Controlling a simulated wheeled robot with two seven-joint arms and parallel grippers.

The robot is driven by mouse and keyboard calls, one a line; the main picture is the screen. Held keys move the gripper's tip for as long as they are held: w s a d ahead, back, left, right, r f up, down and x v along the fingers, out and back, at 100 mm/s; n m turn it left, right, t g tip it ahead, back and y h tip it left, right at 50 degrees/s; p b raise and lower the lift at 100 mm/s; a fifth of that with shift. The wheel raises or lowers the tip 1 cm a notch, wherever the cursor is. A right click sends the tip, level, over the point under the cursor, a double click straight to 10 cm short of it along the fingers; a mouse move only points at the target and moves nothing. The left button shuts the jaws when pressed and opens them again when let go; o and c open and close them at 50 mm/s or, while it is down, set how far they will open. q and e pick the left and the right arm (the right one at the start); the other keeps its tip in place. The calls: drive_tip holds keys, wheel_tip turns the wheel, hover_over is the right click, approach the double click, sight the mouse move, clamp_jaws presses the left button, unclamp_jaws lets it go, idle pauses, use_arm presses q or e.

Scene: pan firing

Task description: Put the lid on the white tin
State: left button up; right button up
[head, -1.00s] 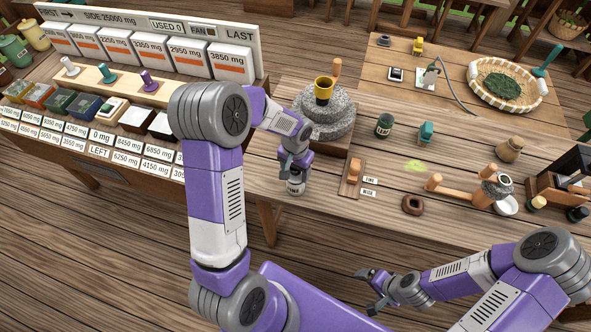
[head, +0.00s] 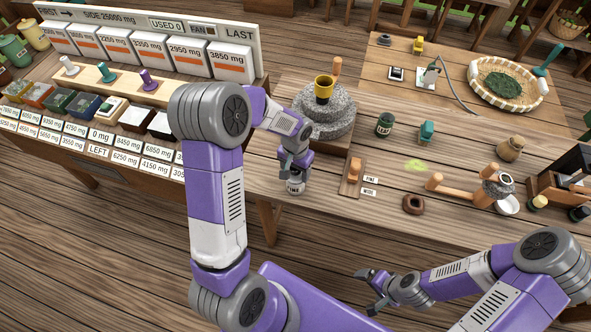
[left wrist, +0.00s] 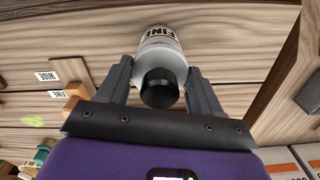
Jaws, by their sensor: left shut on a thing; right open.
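The white tin (head: 295,188) stands near the front edge of the table, left of a small wooden block. It also shows in the left wrist view (left wrist: 160,45), with FINE printed on it. The dark round lid (left wrist: 160,88) is at the tin's top end, between my left gripper's fingers. My left gripper (head: 295,172) is directly above the tin and shut on the lid. Whether the lid is fully seated is hard to tell. My right gripper (head: 372,290) is open and empty, low in front of the table.
A stone mill (head: 325,115) with a yellow cup (head: 324,89) stands just behind the tin. A wooden block (head: 354,172) and label cards are to its right. A dark jar (head: 384,125), a brown ring (head: 413,204) and a round basket (head: 508,84) are further right.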

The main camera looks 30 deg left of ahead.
use_arm(q)
drive_tip(key=o, duration=1.1)
drive_tip(key=shift+o, duration=0.5)
drive_tip(key=shift+r+p, duration=2.55)
drive_tip(key=shift+r, duration=1)
clamp_jaws()
